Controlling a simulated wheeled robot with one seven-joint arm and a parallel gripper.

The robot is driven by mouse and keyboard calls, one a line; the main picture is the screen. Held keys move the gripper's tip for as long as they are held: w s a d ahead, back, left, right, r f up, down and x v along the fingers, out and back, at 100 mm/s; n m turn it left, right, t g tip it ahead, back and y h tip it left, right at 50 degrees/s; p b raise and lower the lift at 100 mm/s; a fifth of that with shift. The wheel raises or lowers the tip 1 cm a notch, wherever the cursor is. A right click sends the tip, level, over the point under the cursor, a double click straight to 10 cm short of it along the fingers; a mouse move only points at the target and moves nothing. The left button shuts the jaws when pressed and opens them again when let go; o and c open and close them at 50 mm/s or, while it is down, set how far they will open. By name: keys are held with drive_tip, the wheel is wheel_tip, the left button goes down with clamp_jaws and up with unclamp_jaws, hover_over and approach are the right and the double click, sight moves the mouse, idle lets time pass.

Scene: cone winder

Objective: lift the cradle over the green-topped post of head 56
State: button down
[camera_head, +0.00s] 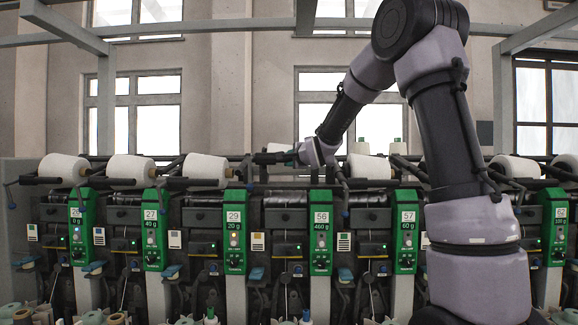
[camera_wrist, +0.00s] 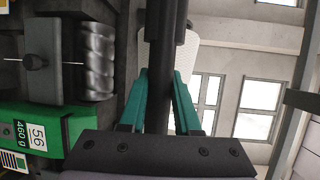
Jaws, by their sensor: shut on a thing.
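The green-topped post of head 56 (camera_head: 321,235) shows its number and "460 g" on a green panel. The same panel (camera_wrist: 35,130) lies sideways at the lower left of the wrist view. My gripper (camera_head: 291,158) is above and slightly left of that post, at the height of the cradle bars. In the wrist view my gripper's teal fingers (camera_wrist: 160,75) close around a dark bar of the cradle (camera_wrist: 159,25). A pale perforated cone (camera_wrist: 183,60) is behind the bar. Most of the cradle is hidden by my gripper and arm in the head view.
Heads 29 (camera_head: 234,230) and 57 (camera_head: 405,230) stand on either side. White yarn cones (camera_head: 207,168) sit on other heads along the row. A grooved metal drum (camera_wrist: 97,60) is left of the fingers. A grey overhead frame (camera_head: 105,100) rises behind.

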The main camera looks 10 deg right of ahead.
drive_tip(key=shift+f, duration=0.15)
drive_tip(key=c, duration=0.6)
unclamp_jaws()
drive_tip(key=v, duration=1.1)
